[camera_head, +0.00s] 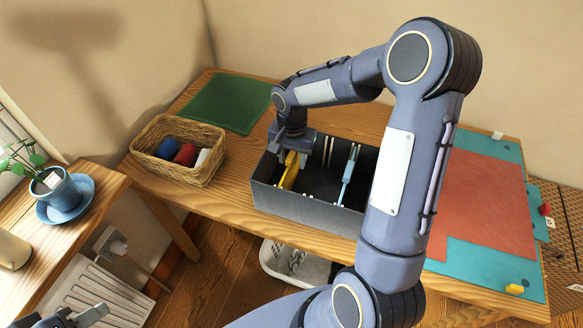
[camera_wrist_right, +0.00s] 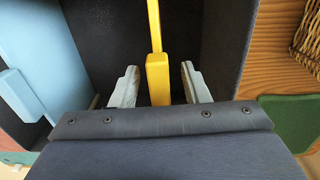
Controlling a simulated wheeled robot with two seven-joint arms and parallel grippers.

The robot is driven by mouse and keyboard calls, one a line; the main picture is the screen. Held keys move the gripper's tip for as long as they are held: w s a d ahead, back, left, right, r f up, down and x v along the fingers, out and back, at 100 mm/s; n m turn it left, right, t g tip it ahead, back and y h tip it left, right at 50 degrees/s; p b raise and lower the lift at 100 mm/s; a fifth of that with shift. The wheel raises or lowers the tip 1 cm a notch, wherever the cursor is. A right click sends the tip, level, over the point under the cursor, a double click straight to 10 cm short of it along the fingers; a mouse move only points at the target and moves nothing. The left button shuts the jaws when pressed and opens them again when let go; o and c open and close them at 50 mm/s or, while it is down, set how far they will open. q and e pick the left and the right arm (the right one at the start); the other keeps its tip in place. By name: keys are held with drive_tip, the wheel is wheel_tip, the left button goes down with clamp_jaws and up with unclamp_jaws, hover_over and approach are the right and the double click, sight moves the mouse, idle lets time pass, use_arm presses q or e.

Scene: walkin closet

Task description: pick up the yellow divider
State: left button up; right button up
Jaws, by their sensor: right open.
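The yellow divider (camera_head: 290,170) stands in the left part of a dark grey box (camera_head: 307,204) on the wooden table. My right gripper (camera_head: 292,160) is over the box, at the divider's far end. In the right wrist view, the divider (camera_wrist_right: 157,75) lies between the two fingers of my right gripper (camera_wrist_right: 158,88). The fingers are open, with a gap visible on each side of the divider. My left gripper (camera_head: 78,318) is at the lower left corner of the head view, far from the box, and only partly visible.
A light blue divider (camera_head: 349,172) stands in the same box, to the right. A wicker basket (camera_head: 142,165) with rolled cloths is on the left. A green mat (camera_head: 226,103) lies behind it. A red mat (camera_head: 484,205) lies on a teal one at right. A plant pot (camera_head: 62,193) stands far left.

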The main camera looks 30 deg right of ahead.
drive_tip(key=shift+f, duration=0.2)
clamp_jaws()
drive_tip(key=shift+r, duration=0.1)
